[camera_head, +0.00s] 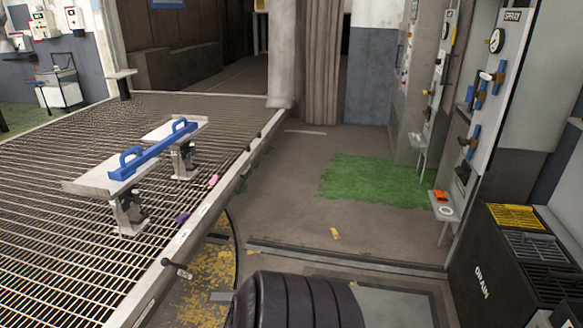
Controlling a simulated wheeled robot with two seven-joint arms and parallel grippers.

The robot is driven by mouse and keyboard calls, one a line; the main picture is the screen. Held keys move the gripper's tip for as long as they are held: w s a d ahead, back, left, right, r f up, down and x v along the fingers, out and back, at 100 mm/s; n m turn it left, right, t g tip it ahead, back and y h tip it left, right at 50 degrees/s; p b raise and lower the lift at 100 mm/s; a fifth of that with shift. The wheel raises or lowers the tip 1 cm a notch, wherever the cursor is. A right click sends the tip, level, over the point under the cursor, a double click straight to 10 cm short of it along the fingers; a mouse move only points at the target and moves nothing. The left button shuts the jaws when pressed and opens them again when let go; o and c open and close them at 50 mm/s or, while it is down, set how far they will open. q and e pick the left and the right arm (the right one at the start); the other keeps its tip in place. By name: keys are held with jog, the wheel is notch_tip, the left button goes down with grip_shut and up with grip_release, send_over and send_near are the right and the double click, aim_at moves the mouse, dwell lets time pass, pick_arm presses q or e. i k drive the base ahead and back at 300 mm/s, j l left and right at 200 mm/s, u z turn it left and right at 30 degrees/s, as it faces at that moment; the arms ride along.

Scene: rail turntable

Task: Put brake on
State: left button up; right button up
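No part is clearly marked as the brake. A wall panel (497,80) on the right carries a round gauge and several levers, some with blue handles (481,93). A short lever-like fitting with a dark end (178,268) sticks out at the near edge of the grated platform (60,255). A blue bar with two loop handles (152,152) lies across two metal stands on that platform. Neither of my grippers is in view, so whether they hold anything is not shown.
A dark ribbed rounded object (300,301) fills the bottom middle. A black bin marked DRAIN (482,283) stands at the lower right. A small shelf (436,206) holds an orange item. Pink (213,180) and purple (182,218) pieces lie near the platform edge.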

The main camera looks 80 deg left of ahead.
aim_at(165, 261)
jog(key=u, duration=3.7)
jog(key=i+j+z, duration=0.15)
jog(key=i, duration=0.35)
jog(key=i+j+z, duration=0.15)
jog(key=i, duration=0.3)
jog(key=i+j+z, duration=0.15)
jog(key=i, duration=0.35)
jog(key=i+j+z, duration=0.15)
jog(key=i+j, duration=0.15)
jog(key=i, duration=0.15)
